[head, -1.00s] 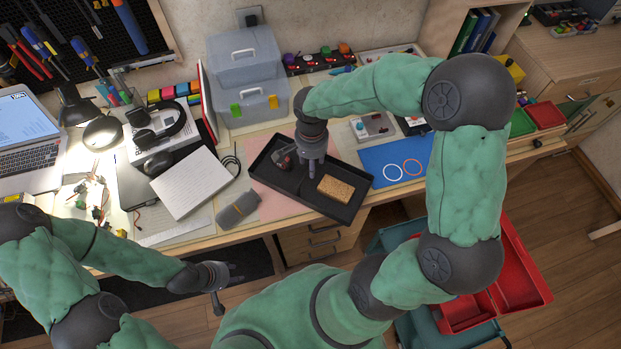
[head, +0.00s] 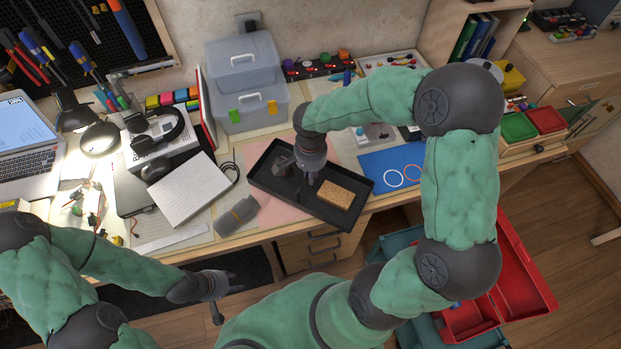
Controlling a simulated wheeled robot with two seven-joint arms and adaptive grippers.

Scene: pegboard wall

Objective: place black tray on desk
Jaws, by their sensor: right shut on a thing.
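The black tray (head: 330,218) is at the front of the desk (head: 262,232), over a pink sheet, with its near right corner out over the desk's front edge. A tan sponge (head: 336,194) and a small dark object (head: 283,166) lie in it. My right gripper (head: 307,182) points down inside the tray, between the two, and is shut on the tray; its fingertip contact is hard to see. I cannot tell whether the tray touches the desk. My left gripper (head: 229,300) is open and empty, low in front of the desk.
A grey case (head: 238,218) and white papers (head: 190,188) lie left of the tray. A blue sheet with two rings (head: 395,168) lies to the right. A clear toolbox (head: 246,100) stands behind. A red open drawer box (head: 510,280) is on the floor side at right.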

